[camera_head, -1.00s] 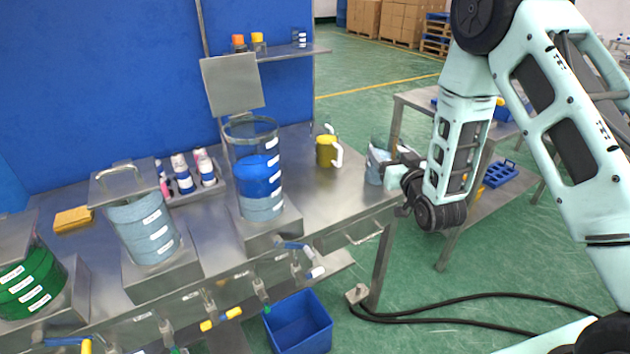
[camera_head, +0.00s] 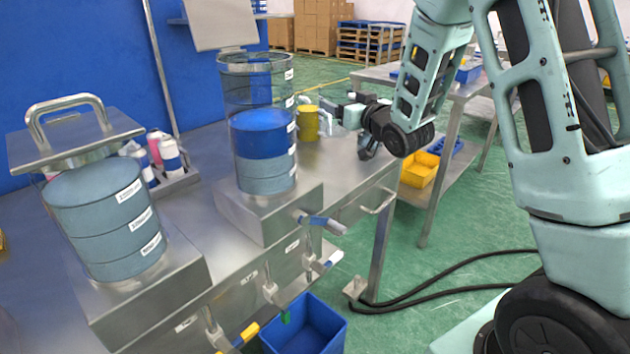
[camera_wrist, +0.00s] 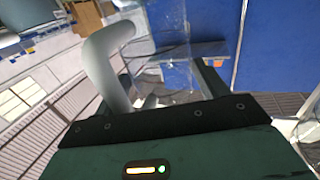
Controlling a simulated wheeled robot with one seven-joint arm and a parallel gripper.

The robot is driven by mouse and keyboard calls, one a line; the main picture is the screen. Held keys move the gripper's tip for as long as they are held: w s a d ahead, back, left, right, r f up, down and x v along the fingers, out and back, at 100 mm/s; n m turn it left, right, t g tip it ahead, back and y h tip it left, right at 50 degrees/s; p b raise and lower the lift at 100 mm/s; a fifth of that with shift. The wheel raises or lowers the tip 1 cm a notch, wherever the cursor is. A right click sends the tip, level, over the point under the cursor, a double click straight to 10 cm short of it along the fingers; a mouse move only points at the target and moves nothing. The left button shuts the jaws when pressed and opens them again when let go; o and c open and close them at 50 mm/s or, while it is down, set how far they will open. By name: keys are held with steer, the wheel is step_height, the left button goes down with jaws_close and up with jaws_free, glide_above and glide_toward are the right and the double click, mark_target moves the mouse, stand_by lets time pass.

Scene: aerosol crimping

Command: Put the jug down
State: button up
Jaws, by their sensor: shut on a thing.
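My gripper (camera_head: 346,114) is at the back right of the steel bench in the head view, small and partly hidden by its own wrist. In the wrist view its fingers are shut on the thick pale handle (camera_wrist: 100,62) of a clear jug (camera_wrist: 178,62). The jug's see-through body shows beyond the fingers. In the head view the jug is hard to make out, close to a yellow jug (camera_head: 306,124) standing on the bench. I cannot tell whether the held jug's base touches the bench.
A clear tank with blue liquid (camera_head: 262,140) stands left of the gripper, with a grey-blue tank (camera_head: 108,215) further left. Valves line the bench front. A blue bin (camera_head: 310,328) is on the floor below. The bench's right end (camera_head: 350,158) has bare room.

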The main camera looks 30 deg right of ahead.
steer(key=shift+w+f, duration=0.1)
steer(key=shift+f, duration=0.15)
step_height(320, 180, down, 10)
steer(key=shift+a+r+b, duration=0.1)
steer(key=shift+r+b, duration=0.15)
steer(key=shift+b, duration=0.35)
steer(key=shift+f, duration=0.15)
steer(key=shift+f+b, duration=0.15)
steer(key=shift+b, duration=0.15)
steer(key=o, duration=1.4)
steer(key=shift+r, duration=0.2)
